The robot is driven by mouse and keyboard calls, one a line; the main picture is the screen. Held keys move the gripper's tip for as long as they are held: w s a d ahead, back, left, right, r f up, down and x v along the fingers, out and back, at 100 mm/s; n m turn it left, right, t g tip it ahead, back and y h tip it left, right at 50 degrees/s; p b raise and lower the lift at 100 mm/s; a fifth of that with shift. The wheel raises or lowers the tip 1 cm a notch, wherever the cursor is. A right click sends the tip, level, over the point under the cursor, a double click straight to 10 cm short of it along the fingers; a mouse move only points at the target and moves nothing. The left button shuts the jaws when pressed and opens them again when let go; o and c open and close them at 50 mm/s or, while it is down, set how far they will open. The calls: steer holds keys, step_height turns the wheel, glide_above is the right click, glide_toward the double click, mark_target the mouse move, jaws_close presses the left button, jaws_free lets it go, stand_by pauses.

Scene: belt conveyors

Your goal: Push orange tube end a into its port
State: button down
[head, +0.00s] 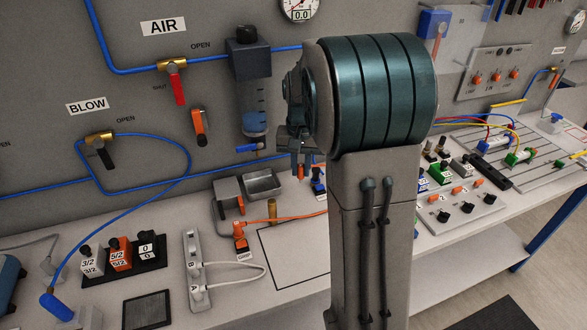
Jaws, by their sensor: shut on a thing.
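My gripper (299,168) points down over the bench, left of my arm column in the head view. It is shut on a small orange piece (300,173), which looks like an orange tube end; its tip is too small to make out. The orange tube (285,218) runs across the bench from an orange fitting (239,229) on a small labelled block (243,252) and passes behind my arm. A blue-topped labelled block (318,184) stands just right of and below the gripper, partly hidden by my arm. I cannot tell which port belongs to end a.
A grey metal tray (263,185) and a brass cylinder (272,209) stand near the gripper. A white strip with cables (195,270) and several labelled valves (120,254) are at the left. An outlined bench area (290,262) is mostly clear. The panel rises behind.

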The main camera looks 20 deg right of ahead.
steer(key=w+d+f+p, duration=0.1)
steer(key=w+d, duration=0.2)
steer(key=d, duration=0.4)
steer(key=w+d+p, duration=0.2)
steer(key=w+d, duration=0.1)
steer(key=d, duration=0.3)
steer(key=shift+d+f, duration=0.35)
steer(key=shift+f, duration=0.05)
steer(key=shift+w+f, duration=0.1)
steer(key=shift+f, duration=0.05)
stand_by(0.5)
steer(key=shift+f+b, duration=1.35)
steer(key=shift+f, duration=0.75)
steer(key=shift+f+b, duration=0.65)
steer(key=shift+f, duration=0.6)
stand_by(1.7)
steer(key=c, duration=0.9)
jaws_free()
